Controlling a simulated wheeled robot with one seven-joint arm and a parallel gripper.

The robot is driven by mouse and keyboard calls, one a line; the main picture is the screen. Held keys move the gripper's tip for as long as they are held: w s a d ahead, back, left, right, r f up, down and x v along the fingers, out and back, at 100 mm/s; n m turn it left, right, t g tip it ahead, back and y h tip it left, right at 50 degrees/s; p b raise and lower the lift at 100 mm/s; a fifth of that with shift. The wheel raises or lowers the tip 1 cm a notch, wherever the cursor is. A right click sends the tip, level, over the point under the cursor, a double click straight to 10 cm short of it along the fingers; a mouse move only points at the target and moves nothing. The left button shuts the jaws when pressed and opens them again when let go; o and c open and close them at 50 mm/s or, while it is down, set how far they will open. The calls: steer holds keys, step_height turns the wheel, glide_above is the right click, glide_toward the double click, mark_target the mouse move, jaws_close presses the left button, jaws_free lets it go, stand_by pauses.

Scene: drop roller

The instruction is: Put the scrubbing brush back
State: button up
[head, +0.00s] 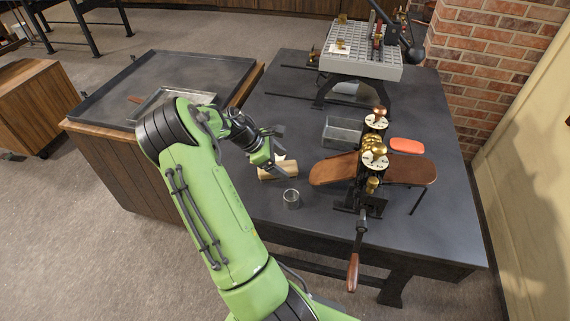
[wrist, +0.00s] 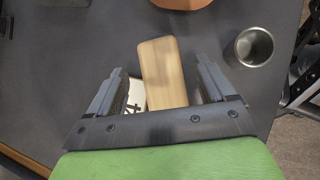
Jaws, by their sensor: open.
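A pale wooden block (wrist: 163,75), which looks like the scrubbing brush, lies on the dark table top. No bristles show, so I cannot be sure of it. In the head view the block (head: 280,171) is partly hidden by my gripper (head: 271,158). In the wrist view my gripper (wrist: 160,68) is open, with one finger on each side of the block and gaps between. I cannot tell how high the fingers are above the table. A white piece with black marks (wrist: 137,93) shows beside the block, partly covered by it.
A metal cup (head: 291,199) stands close to the block; it also shows in the wrist view (wrist: 252,47). To the right are a roller machine with brown leaf-shaped boards (head: 335,170), a grey tray (head: 343,131) and an orange oval piece (head: 407,145). A gridded stand (head: 360,62) is behind.

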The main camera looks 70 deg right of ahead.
steer(key=p+v, duration=0.2)
steer(key=v, duration=0.6)
steer(key=shift+a+r, duration=0.1)
steer(key=shift+r, duration=0.25)
steer(key=shift+w+a+r, duration=0.3)
steer(key=shift+w+a, duration=0.05)
steer(key=w+a+r+m+t+y, duration=0.15)
steer(key=a+r+t, duration=0.3)
steer(key=a, duration=0.65)
steer(key=w+a+r+m+t+y, duration=0.1)
steer(key=w+a+r+m+t, duration=0.15)
steer(key=a+r, duration=0.55)
steer(key=s+a+t+y, duration=0.1)
steer(key=s+a+t, duration=0.1)
steer(key=s+a, duration=0.3)
steer(key=s+a+r+m+t+y, duration=0.1)
steer(key=s+a, duration=0.5)
steer(key=a, duration=0.7)
steer(key=shift+a+r+t, duration=0.15)
steer(key=shift+t, duration=0.65)
steer(key=shift+w, duration=0.1)
